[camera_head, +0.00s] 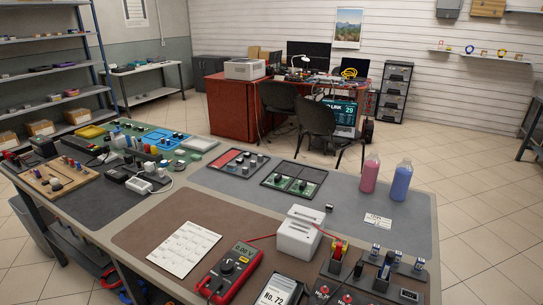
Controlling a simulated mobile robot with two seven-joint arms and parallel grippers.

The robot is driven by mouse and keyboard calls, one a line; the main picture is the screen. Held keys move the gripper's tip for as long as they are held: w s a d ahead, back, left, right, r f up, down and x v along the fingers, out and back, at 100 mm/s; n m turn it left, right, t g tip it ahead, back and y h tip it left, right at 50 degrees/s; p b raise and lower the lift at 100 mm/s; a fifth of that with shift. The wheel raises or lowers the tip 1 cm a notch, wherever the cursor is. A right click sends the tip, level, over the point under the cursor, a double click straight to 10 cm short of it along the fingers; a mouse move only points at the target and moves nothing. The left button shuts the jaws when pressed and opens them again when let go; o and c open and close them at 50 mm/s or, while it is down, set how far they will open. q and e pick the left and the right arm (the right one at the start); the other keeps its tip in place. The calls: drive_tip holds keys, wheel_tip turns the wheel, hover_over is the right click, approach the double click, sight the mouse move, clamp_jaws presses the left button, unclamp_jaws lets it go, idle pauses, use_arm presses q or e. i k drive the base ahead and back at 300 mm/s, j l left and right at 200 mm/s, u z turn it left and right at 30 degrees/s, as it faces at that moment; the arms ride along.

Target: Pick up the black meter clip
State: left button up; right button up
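A red multimeter (230,268) with a lit display lies at the front of the near table. A thin red lead runs from it to the right, past a white box (298,235). Two dark upright pieces stand on the dark panel at the front right: one with a red and yellow top (338,249), and a black one (384,271) to its right. The black one may be the black meter clip, but it is too small to tell. Neither of my grippers is in view.
A pink bottle (370,173) and a blue bottle (401,180) stand on the grey mat behind the panel. A white printed sheet (184,248) lies left of the meter. Shallow trays (293,181) with parts lie mid-table. The brown mat (160,222) is bare at its left.

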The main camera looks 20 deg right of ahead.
sight(359, 269)
drive_tip(key=k+l+z, duration=0.1)
drive_tip(key=z, duration=0.3)
drive_tip(key=k+l+z, duration=0.1)
drive_tip(key=z, duration=0.3)
drive_tip(key=k+l+z, duration=0.1)
drive_tip(key=z, duration=0.3)
drive_tip(key=i+l, duration=0.1)
drive_tip(key=l, duration=0.75)
drive_tip(key=i+l, duration=0.15)
drive_tip(key=l, duration=0.25)
drive_tip(key=l+u, duration=0.25)
drive_tip(key=u, duration=0.15)
drive_tip(key=l+u, duration=0.2)
drive_tip(key=u, duration=0.15)
drive_tip(key=l+u, duration=0.25)
drive_tip(key=u, duration=0.15)
